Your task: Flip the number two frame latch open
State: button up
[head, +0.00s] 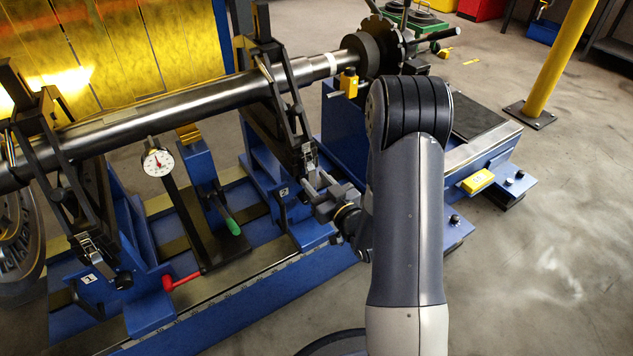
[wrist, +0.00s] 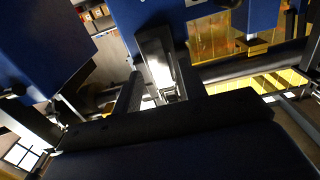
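The number two frame (head: 270,130) is a dark upright clamp around the shaft, on a blue base with a "2" label (head: 283,191). Its silver latch (head: 309,155) is on the near side, low on the frame, and looks upright against it. My gripper (head: 315,178) is just below and in front of the latch. In the wrist view the bright metal latch (wrist: 160,62) shows beyond and between the two dark fingers of my gripper (wrist: 160,92). The fingers are apart with nothing clasped. Whether a finger touches the latch is hard to tell.
The shaft (head: 180,98) runs across above the blue stand. The number one frame (head: 65,170) with its latch (head: 88,247) stands at left. A dial gauge (head: 158,162), a green-handled lever (head: 232,226) and a red handle (head: 169,283) lie between. Open floor is at right.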

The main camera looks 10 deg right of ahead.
jog(key=shift+w+a, duration=0.25)
jog(key=shift+w, duration=0.25)
jog(key=shift+c, duration=0.3)
grip_shut()
